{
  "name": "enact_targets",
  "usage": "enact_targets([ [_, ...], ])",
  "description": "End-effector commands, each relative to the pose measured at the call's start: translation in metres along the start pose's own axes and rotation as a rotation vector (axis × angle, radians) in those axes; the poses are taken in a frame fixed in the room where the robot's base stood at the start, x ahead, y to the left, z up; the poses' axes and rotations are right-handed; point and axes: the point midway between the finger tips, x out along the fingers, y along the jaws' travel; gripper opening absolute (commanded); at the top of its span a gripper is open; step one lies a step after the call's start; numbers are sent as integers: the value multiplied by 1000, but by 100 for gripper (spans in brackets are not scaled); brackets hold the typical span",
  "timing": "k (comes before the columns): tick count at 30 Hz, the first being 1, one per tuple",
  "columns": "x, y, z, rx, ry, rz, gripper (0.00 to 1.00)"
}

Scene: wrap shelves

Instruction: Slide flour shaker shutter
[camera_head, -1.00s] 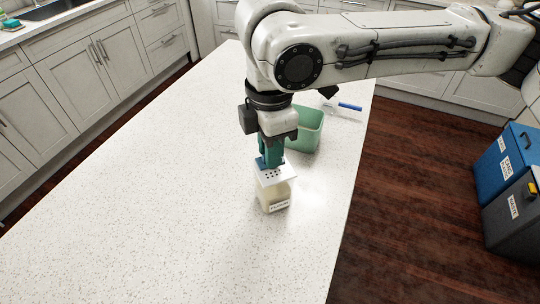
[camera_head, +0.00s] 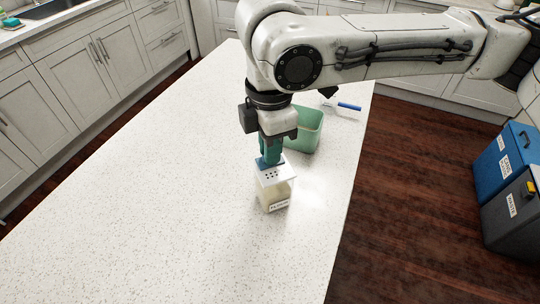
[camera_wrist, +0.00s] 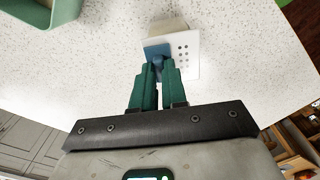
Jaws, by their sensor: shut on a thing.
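The flour shaker (camera_head: 275,193) stands upright on the white speckled counter, a pale container with a label low on its front. Its white lid with several holes shows at the top (camera_head: 272,174) and also in the wrist view (camera_wrist: 184,52). The blue shutter (camera_wrist: 157,50) lies on the lid beside the holes, which are uncovered. My gripper (camera_head: 269,160) points down at the lid. In the wrist view its green fingers (camera_wrist: 158,70) are close together at the blue shutter, shut on part of it. The exact contact is partly hidden by the fingers.
A green open bin (camera_head: 307,130) stands just behind the shaker, near my gripper. A blue-handled tool (camera_head: 349,107) lies farther back by the counter's right edge. The counter (camera_head: 150,200) is clear to the left and front.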

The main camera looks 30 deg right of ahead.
Motion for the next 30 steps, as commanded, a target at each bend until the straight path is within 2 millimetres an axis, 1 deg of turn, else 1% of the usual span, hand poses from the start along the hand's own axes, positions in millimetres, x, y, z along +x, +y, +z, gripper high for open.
enact_targets([
  [30,0,-21,0,0,1,-1,5],
])
